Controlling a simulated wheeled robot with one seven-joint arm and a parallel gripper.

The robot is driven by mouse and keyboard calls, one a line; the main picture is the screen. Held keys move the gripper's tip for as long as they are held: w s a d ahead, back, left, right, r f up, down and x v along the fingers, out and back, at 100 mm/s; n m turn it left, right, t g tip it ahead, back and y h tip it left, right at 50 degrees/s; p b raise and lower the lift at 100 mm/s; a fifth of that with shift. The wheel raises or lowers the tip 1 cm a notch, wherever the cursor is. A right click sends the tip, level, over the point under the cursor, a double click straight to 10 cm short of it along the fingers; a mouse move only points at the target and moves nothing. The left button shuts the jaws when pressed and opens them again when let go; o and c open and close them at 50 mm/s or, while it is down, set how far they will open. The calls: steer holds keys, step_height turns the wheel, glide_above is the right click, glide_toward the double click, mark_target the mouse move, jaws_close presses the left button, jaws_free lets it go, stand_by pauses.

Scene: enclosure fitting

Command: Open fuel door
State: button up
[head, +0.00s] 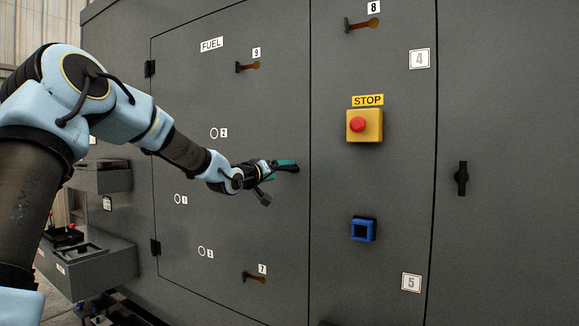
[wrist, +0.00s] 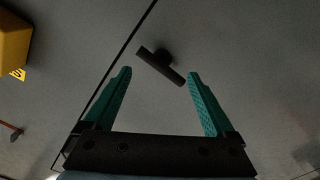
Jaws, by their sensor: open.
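The fuel door (head: 225,100) is a large grey panel with a FUEL label, and it lies shut, flush in the grey enclosure. My gripper (head: 287,166) is in front of its right edge in the head view. In the wrist view a black T-shaped handle (wrist: 160,65) stands out from the door, lying slanted. My gripper (wrist: 160,73) is open, with its teal fingers on either side of the handle's lower part and apart from it. The handle cannot be made out behind my gripper in the head view.
A yellow stop button box (head: 364,126) and a blue square fitting (head: 363,230) protrude to the right. Another black handle (head: 461,178) is further right.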

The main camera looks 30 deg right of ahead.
mark_target(287, 169)
steer(key=p+x, duration=0.1)
steer(key=x, duration=0.3)
steer(key=shift+w+d+r, duration=0.1)
steer(key=shift+w+d+p, duration=0.3)
steer(key=shift+d+p, duration=0.1)
steer(key=shift+d, duration=0.1)
steer(key=shift+c, duration=0.4)
jaws_close()
